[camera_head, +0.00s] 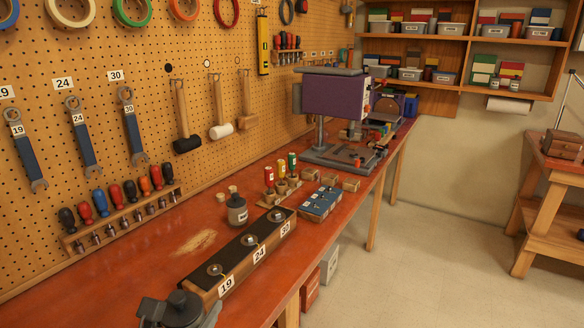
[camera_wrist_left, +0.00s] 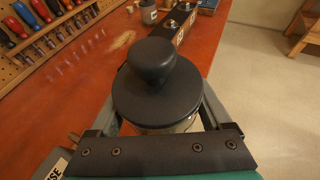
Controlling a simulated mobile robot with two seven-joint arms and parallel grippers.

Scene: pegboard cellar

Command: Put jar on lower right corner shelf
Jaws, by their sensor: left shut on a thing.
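My left gripper (camera_head: 182,316) is at the bottom of the head view, shut around a jar (camera_head: 183,303) with a dark round lid and knob. In the left wrist view the jar's lid (camera_wrist_left: 155,95) fills the middle, with the gripper's fingers (camera_wrist_left: 155,122) on both sides of the body below it. The jar is upright near the workbench's front edge; I cannot tell whether it touches the bench. My right gripper is not in view.
A wooden stand (camera_head: 550,185) is at the right. Open floor (camera_head: 440,240) lies between.

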